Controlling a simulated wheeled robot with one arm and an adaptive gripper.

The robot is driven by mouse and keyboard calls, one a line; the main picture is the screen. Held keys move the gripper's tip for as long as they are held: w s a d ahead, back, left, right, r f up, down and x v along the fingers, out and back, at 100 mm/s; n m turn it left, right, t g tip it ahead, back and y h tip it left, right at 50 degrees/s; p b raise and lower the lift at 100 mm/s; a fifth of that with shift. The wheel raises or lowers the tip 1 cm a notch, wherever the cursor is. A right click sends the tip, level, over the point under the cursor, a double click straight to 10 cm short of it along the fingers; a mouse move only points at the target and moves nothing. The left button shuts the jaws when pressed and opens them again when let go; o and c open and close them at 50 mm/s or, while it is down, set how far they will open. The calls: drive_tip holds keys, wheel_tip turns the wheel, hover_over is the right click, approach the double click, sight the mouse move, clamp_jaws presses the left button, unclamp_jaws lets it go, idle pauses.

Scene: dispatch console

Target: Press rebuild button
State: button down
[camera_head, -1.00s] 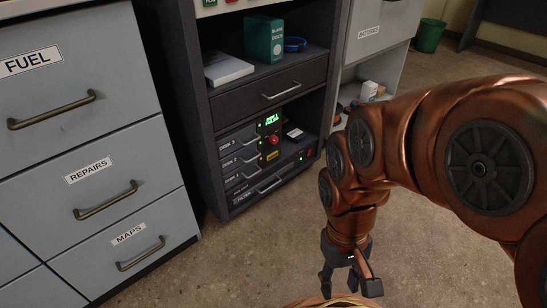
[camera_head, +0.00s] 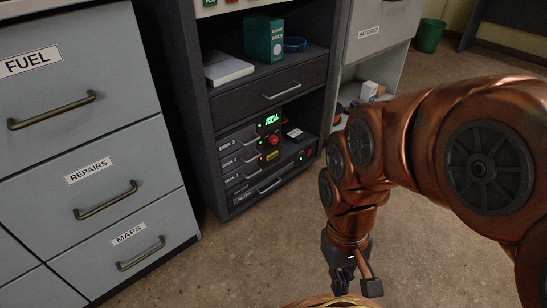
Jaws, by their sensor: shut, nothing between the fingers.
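A red round button (camera_head: 273,140) sticks out from the dark unit in the lower bay of the console, below a lit green display (camera_head: 271,121). A small yellow label (camera_head: 272,155) sits just under it; its text is too small to read, so I cannot tell that this is the rebuild button. My gripper (camera_head: 343,288) hangs low in the foreground, pointing down, in front of and to the right of the console. It is shut and empty, well apart from the red button.
Grey drawers marked FUEL, REPAIRS (camera_head: 102,188) and MAPS stand at the left. The console's shut drawer (camera_head: 270,92) is above the button bay. A basket-like rim (camera_head: 320,301) lies below my gripper. A green bin (camera_head: 429,36) stands far back. The floor between is clear.

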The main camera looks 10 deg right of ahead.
idle(0.8)
wheel_tip(320, 180, up, 13)
drive_tip(key=s+p, duration=0.2)
drive_tip(key=p, duration=1)
drive_tip(key=shift+s+g+p, duration=0.3)
drive_tip(key=shift+s+g, duration=0.1)
drive_tip(key=shift+a, duration=0.1)
